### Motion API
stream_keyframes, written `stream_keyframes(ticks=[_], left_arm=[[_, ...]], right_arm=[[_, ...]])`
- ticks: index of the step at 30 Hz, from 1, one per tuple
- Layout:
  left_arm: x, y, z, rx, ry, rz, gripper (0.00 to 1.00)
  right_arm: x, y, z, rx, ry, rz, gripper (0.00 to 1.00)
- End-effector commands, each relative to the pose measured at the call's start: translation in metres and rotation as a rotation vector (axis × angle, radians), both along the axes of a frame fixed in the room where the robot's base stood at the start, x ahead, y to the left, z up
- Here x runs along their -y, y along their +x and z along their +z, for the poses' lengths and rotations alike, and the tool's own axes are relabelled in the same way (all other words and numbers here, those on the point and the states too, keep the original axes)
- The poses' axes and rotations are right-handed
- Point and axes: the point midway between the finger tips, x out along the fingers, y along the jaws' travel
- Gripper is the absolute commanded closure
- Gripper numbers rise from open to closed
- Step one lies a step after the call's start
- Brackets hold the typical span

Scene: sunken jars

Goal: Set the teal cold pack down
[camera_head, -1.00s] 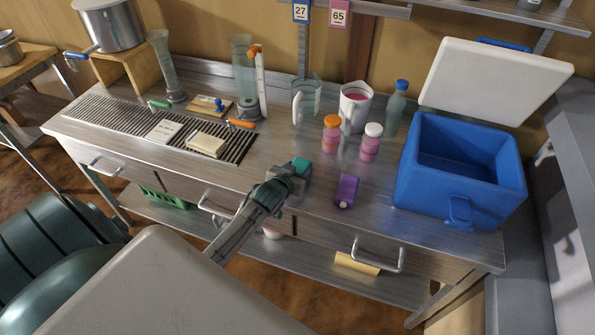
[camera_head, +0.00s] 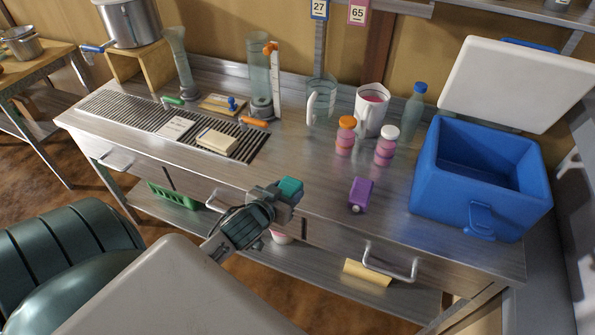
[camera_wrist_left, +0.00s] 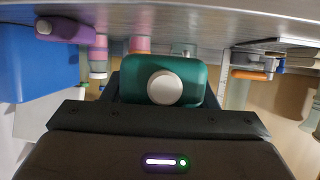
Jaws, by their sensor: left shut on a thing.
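The teal cold pack (camera_head: 290,186) is held at the tip of my left gripper (camera_head: 284,194), near the table's front edge. In the left wrist view the teal cold pack (camera_wrist_left: 164,80) shows its round pale cap facing the camera, between the jaws of my left gripper (camera_wrist_left: 162,92). My left gripper is shut on it. I cannot tell how far the pack is above the table. A purple pack (camera_head: 361,195) of like shape lies to its right on the table. My right gripper is not in view.
An open blue cooler (camera_head: 432,190) stands at the table's right end. Two pink bottles with orange (camera_head: 345,138) and white (camera_head: 386,148) caps, a white jug (camera_head: 370,112) and a clear jug (camera_head: 322,95) stand behind. A ribbed drain area (camera_head: 150,118) is left. The metal tabletop (camera_head: 310,165) is bare behind the pack.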

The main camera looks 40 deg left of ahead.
Motion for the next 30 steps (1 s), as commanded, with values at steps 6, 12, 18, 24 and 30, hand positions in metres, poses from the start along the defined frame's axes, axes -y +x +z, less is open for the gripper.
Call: stream_keyframes(ticks=[6, 12, 18, 24, 30], left_arm=[[0.002, -0.023, 0.002, 0.001, 0.001, 0.000, 0.76], [0.003, -0.028, 0.004, 0.001, 0.001, 0.001, 0.76], [0.013, -0.016, 0.011, 0.006, 0.001, 0.015, 0.76], [0.044, 0.016, 0.033, 0.004, 0.000, 0.025, 0.76], [0.089, 0.049, 0.066, -0.004, -0.004, -0.021, 0.76]], right_arm=[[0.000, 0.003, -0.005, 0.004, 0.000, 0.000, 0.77], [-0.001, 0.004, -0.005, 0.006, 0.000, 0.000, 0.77], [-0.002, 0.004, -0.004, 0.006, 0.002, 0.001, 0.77], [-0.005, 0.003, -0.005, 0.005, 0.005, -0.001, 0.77], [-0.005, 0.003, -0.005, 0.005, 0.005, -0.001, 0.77]])
